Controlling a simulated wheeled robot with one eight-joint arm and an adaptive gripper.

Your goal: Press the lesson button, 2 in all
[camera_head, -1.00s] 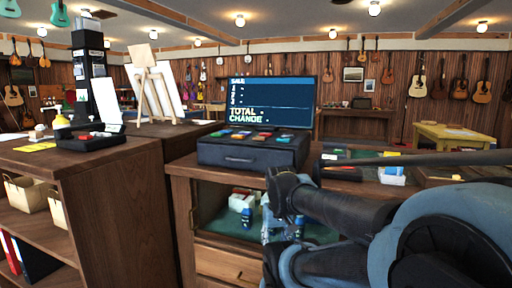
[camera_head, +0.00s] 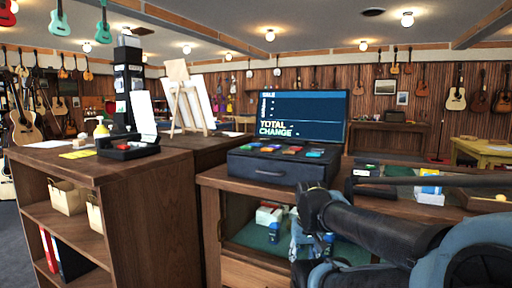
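I cannot make out which thing is the lesson button. Several small coloured pieces (camera_head: 285,149) lie in a row on top of the dark cash drawer (camera_head: 270,171), in front of the register screen (camera_head: 304,117). A black tray-like device (camera_head: 128,147) with small red and light parts sits on the left wooden counter (camera_head: 110,170). My gripper (camera_head: 300,240) hangs low at the front of the glass-fronted counter, below and right of the cash drawer. It is small and partly hidden by my arm, so its fingers are unclear.
The counter (camera_head: 215,178) under the drawer holds small boxes and bottles (camera_head: 274,232) inside. An easel (camera_head: 187,105) and a yellow bottle (camera_head: 101,128) stand on the left. Open floor (camera_head: 20,245) shows at far left.

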